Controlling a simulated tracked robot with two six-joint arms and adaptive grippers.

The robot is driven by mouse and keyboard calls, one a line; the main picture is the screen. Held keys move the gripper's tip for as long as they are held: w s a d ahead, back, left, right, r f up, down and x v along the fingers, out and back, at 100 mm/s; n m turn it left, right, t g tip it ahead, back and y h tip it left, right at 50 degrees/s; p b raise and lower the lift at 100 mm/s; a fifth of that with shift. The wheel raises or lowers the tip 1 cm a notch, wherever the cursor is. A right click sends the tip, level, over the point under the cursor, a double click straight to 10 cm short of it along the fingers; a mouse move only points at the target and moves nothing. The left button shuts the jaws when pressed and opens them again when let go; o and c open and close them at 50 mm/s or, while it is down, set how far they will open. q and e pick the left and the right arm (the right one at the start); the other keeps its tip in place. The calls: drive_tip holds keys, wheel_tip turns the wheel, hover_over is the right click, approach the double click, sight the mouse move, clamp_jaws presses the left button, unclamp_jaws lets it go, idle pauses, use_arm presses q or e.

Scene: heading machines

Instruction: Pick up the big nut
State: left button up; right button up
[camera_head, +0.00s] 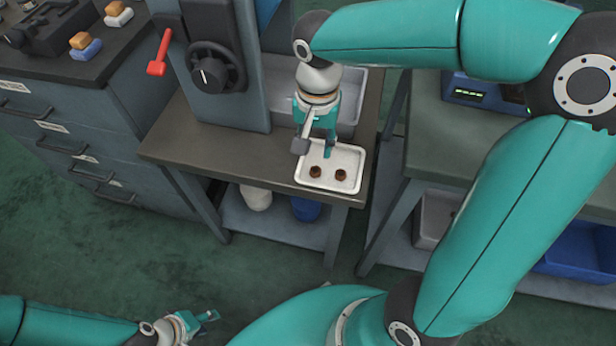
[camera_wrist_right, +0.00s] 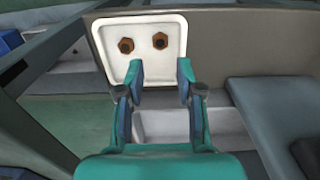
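Two brown hex nuts lie apart in a white tray (camera_head: 311,184) on the brown workbench. In the head view one nut (camera_head: 315,172) is on the left and the other nut (camera_head: 341,175) on the right. In the right wrist view they show as a left nut (camera_wrist_right: 126,45) and a right nut (camera_wrist_right: 160,40). They look close in size; I cannot tell surely which is bigger. My right gripper (camera_wrist_right: 161,71) is open and empty, its fingertips over the tray's edge, short of the nuts. My left gripper (camera_head: 209,317) is low at the bottom left, far from the bench.
A grey machine with a black handwheel (camera_head: 216,72) and red lever (camera_head: 159,53) stands left of the tray. A grey bin (camera_head: 349,100) sits behind the tray. Drawers stand at left, another bench (camera_head: 435,150) at right.

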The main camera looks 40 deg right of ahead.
sight(316, 170)
wheel_tip(316, 170, down, 4)
drive_tip(key=shift+r, duration=0.1)
drive_tip(key=f, duration=0.3)
drive_tip(key=f+b, duration=0.1)
drive_tip(key=f, duration=0.1)
drive_tip(key=shift+w+d, duration=0.25)
drive_tip(key=shift+d, duration=0.05)
clamp_jaws()
